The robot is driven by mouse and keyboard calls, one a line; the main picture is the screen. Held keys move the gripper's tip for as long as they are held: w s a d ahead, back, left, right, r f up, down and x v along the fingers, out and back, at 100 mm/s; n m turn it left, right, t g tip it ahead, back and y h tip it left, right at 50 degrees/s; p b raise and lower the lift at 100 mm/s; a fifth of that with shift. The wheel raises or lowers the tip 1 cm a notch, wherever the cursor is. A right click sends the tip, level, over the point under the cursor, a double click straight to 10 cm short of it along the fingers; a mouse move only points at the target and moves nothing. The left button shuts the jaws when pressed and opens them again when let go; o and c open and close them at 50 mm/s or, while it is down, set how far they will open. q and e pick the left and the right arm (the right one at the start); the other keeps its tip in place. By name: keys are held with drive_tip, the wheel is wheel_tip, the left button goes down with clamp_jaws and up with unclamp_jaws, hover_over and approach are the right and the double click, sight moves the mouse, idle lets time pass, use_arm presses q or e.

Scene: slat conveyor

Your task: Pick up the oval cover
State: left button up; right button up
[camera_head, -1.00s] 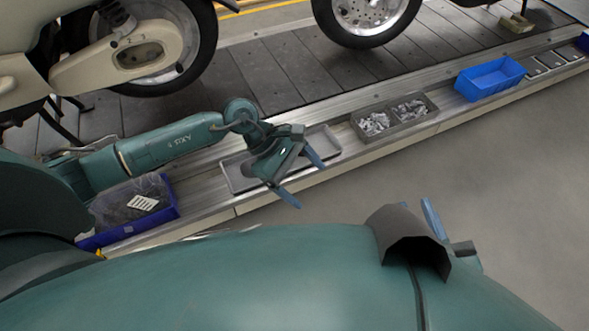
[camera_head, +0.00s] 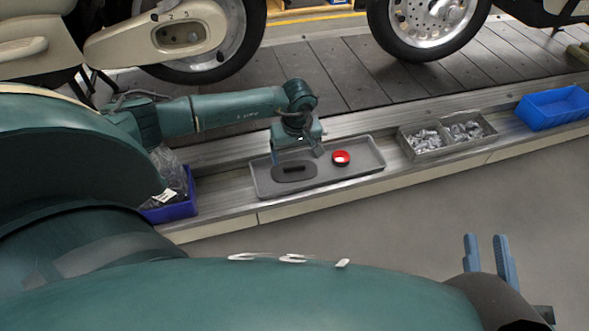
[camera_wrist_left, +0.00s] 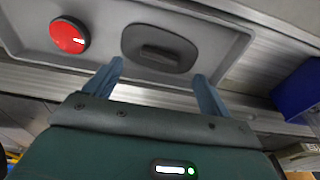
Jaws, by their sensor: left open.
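The oval cover (camera_head: 294,174) is a flat dark grey plate with a raised black bar handle. It lies in the left half of a shallow grey tray (camera_head: 262,189). My left gripper (camera_head: 297,158) is open and empty above the cover. In the left wrist view, the cover (camera_wrist_left: 179,39) lies beyond the spread fingertips, with its handle roughly between their lines. My left gripper (camera_wrist_left: 158,70) does not appear to touch it. My right gripper (camera_head: 488,255) is at the lower right, its two blue fingers apart with nothing between them.
A red round part (camera_head: 341,158) lies in the same tray, right of the cover. A grey bin (camera_head: 447,146) with small metal parts and a blue bin (camera_head: 553,107) stand further right. A dark blue bin (camera_head: 178,207) is at left. Motorcycles stand behind on the slats.

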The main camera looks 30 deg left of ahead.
use_arm(q)
drive_tip(key=f+b, duration=0.1)
drive_tip(key=f, duration=0.1)
drive_tip(key=f+b, duration=0.1)
drive_tip(key=f, duration=0.1)
drive_tip(key=shift+w+a+f, duration=0.15)
drive_tip(key=shift+w+f, duration=0.05)
drive_tip(key=shift+f, duration=0.15)
drive_tip(key=shift+f+b, duration=0.25)
drive_tip(key=shift+b, duration=0.05)
drive_tip(key=shift+a+r, duration=0.1)
drive_tip(key=c, duration=1.1)
use_arm(e)
drive_tip(key=shift+a+f, duration=0.25)
use_arm(q)
drive_tip(key=shift+o, duration=0.2)
use_arm(e)
drive_tip(key=shift+m, duration=0.3)
